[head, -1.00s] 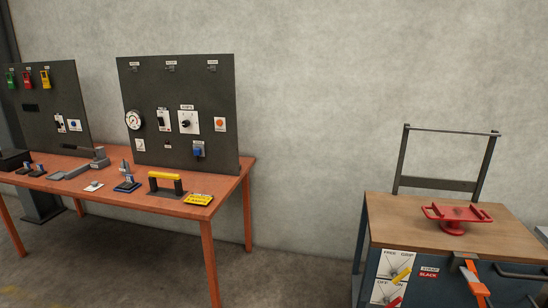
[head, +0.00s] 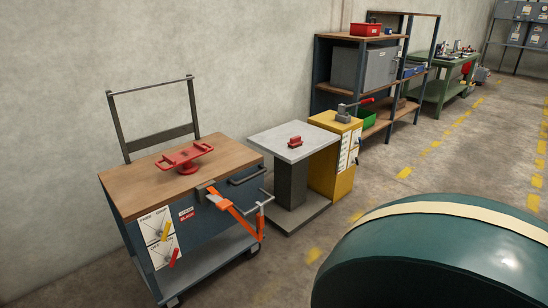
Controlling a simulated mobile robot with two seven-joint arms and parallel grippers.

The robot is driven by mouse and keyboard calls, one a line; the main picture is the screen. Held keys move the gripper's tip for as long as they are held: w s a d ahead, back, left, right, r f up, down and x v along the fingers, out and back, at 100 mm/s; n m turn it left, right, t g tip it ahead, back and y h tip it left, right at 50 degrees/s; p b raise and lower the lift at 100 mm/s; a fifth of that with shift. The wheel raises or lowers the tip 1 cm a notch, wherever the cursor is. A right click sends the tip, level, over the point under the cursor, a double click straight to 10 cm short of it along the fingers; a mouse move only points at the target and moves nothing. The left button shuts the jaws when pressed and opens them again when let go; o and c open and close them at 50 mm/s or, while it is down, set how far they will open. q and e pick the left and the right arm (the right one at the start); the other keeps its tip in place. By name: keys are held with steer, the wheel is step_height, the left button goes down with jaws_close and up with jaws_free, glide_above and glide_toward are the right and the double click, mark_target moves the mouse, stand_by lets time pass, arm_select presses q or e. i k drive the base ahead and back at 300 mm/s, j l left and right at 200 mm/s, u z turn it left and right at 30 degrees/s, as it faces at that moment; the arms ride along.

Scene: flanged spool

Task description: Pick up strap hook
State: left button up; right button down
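An orange strap (head: 232,212) hangs at the front right corner of a blue cart (head: 205,235) with a wooden top. It runs from a dark bracket on the top's edge down to the right, and its lower end hangs beside the cart. A grey metal bar or hook (head: 264,204) shows next to the strap; I cannot tell whether it is the strap hook or part of the cart. A small strap label (head: 186,213) is on the cart's front. Neither of my grippers is in view.
A red cradle (head: 184,157) sits on the cart top. To its right stand a grey pedestal table (head: 284,141) with a small red object, a yellow cabinet (head: 331,176) and shelves. A large green rounded body with a cream band (head: 450,225) fills the bottom right. Floor shows between them.

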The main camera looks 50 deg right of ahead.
mark_target(259, 224)
steer(key=z, duration=1.55)
steer(key=i+l+u, duration=0.1)
steer(key=l, duration=0.3)
steer(key=i+l+u, duration=0.1)
steer(key=l, duration=0.3)
steer(key=i+l, duration=0.25)
steer(key=l, duration=0.2)
steer(key=i+l+u, duration=0.15)
steer(key=l, duration=0.3)
steer(key=i+l+u, duration=0.1)
steer(key=l, duration=0.3)
steer(key=i+l+u, duration=0.1)
steer(key=l, duration=0.35)
